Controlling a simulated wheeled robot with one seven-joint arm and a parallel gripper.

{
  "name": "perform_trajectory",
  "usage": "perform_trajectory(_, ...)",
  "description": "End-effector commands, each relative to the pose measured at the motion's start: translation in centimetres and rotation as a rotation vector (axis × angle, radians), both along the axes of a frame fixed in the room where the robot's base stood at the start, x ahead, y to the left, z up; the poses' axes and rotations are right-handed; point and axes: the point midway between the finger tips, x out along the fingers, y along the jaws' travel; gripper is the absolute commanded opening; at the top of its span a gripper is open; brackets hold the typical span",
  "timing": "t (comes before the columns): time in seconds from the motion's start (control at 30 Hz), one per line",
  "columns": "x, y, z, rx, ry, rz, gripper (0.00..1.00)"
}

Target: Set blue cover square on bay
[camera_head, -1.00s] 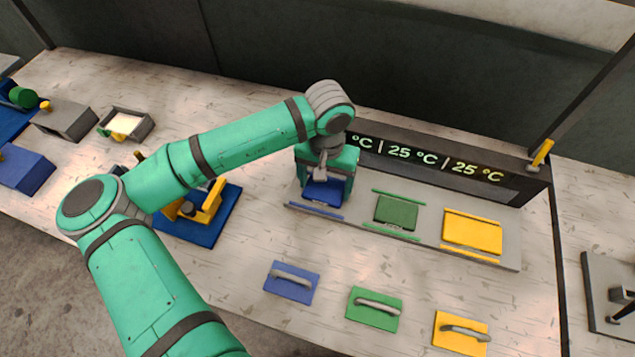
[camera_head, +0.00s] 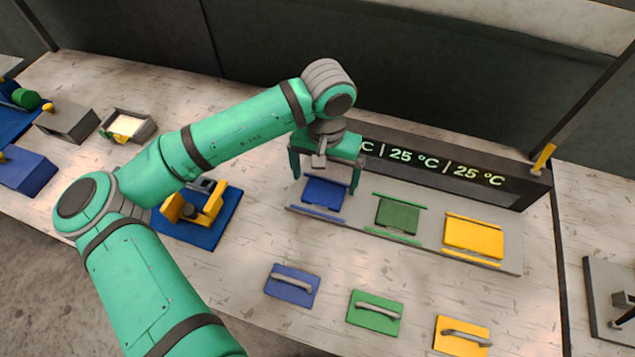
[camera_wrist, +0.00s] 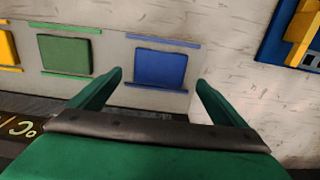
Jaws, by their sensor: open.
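The blue bay (camera_head: 325,193) is a blue pad between two blue rails at the left end of the grey station plate. It also shows in the wrist view (camera_wrist: 160,69). The blue cover (camera_head: 292,285), a flat blue plate with a grey handle, lies on the bench in front of the bay, slightly turned. My gripper (camera_head: 324,180) is open and empty above the blue bay. In the wrist view its two green fingers (camera_wrist: 158,80) stand wide apart, one to each side of the blue pad. The blue cover is out of the wrist view.
Green (camera_head: 397,216) and yellow (camera_head: 474,237) bays sit to the right. Green (camera_head: 375,313) and yellow (camera_head: 462,336) covers lie in front. A dark display wall (camera_head: 430,165) reading 25 °C stands behind the bays. A blue-based yellow fixture (camera_head: 205,232) stands left. Bench between is clear.

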Motion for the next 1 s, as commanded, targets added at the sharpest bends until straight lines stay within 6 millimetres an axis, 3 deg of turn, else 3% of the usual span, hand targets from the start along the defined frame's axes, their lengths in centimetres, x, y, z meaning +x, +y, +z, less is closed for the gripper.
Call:
perform_trajectory(0.2, 0.1, 0.0, 4.3, 0.000, -0.002, -0.001, 0.96)
perform_trajectory(0.4, 0.1, 0.1, 6.7, 0.000, -0.001, 0.002, 0.96)
perform_trajectory(1.0, 0.0, 0.1, 7.3, 0.001, 0.000, 0.002, 0.96)
